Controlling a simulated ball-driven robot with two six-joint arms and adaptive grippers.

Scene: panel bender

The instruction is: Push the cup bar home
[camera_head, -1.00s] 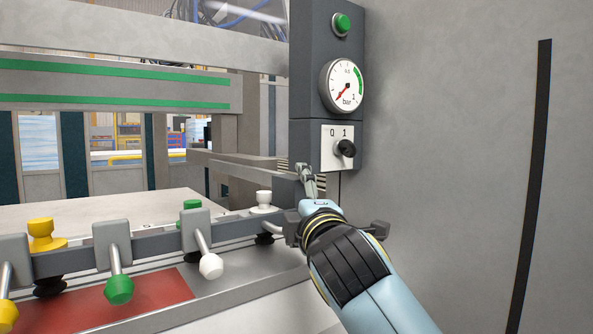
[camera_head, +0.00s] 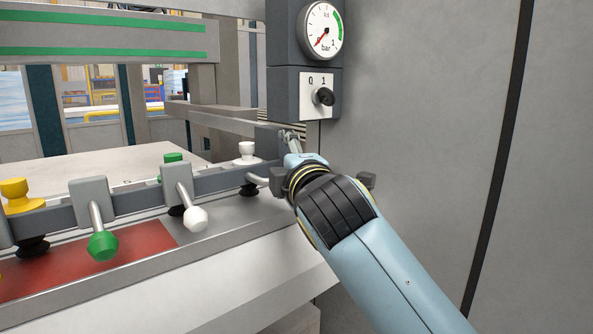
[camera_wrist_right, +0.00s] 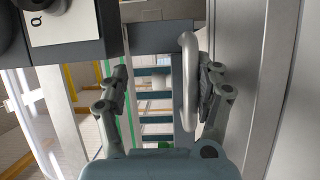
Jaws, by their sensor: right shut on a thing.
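The cup bar (camera_head: 225,181) is a dark grey rail at the left of the head view. It carries suction cups, grey clamp blocks and levers with green and white knobs. A pale rounded handle (camera_wrist_right: 188,85) stands between the fingers in the right wrist view, close to the right-hand finger. My right gripper (camera_head: 290,138) is beside the bar's right end, below the switch box; it also shows in the right wrist view (camera_wrist_right: 165,85). It is shut on the handle, though the exact contact is hard to see. My left gripper is not in view.
A control box with a pressure gauge (camera_head: 322,30) and a black rotary switch (camera_head: 323,97) is just above my right gripper. A grey wall panel (camera_head: 430,130) stands close on the right. A red plate (camera_head: 110,262) lies under the bar.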

